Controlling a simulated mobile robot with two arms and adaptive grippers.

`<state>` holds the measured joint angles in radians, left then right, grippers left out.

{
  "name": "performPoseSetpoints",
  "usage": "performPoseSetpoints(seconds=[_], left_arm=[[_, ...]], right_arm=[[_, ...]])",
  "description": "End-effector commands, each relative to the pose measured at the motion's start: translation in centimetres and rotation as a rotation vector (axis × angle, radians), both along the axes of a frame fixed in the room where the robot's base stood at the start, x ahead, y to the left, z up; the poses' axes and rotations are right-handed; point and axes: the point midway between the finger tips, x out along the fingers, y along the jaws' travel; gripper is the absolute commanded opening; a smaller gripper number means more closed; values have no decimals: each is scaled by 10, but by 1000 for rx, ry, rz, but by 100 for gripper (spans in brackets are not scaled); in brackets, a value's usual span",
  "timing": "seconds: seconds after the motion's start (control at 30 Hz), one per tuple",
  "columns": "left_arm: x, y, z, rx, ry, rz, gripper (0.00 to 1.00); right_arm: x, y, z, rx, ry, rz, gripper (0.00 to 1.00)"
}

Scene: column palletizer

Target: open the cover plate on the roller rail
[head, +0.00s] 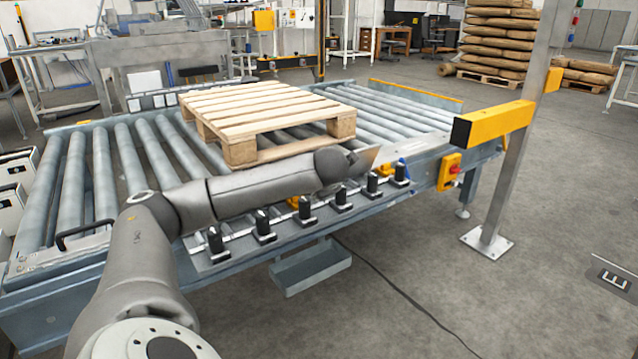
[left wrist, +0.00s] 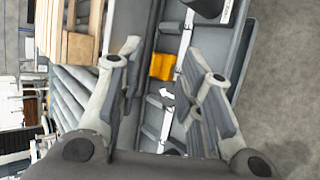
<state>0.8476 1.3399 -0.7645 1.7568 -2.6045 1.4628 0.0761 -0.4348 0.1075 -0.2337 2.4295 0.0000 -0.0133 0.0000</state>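A flat grey plate with a black bar handle (head: 85,235), which looks like the cover plate (head: 62,252), lies on the near left end of the roller rail in the head view. It looks flat and closed. My left arm reaches across the rail to the right of it, well away from the handle. My left gripper (left wrist: 167,95) is open and empty in the left wrist view, over the near side rail. A yellow block (left wrist: 162,66) shows between its fingers. In the head view this gripper is mostly hidden by its wrist. My right gripper is not in view.
A wooden pallet (head: 265,110) sits on the rollers behind my left arm. Several black-capped posts (head: 265,227) line the near rail. A yellow-ended post (head: 497,180) stands at the right. The floor in front right is mostly clear, with a cable across it.

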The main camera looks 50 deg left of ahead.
Motion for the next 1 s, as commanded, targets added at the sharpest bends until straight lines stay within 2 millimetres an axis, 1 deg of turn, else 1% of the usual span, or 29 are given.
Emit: performPoseSetpoints(seconds=[0.1,0.2,0.83,0.93,0.97,1.0], left_arm=[[-6,-9,9,0,-2,0,34],[-9,-13,12,0,0,0,34],[-9,-14,13,0,-1,1,34],[-7,-22,7,-19,5,-18,34],[-5,-28,2,-34,9,-32,34],[-1,-39,-7,-63,16,-58,34]], right_arm=[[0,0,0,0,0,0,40],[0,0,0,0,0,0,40],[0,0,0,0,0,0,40],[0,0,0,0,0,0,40],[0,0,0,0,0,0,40],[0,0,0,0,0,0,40]])
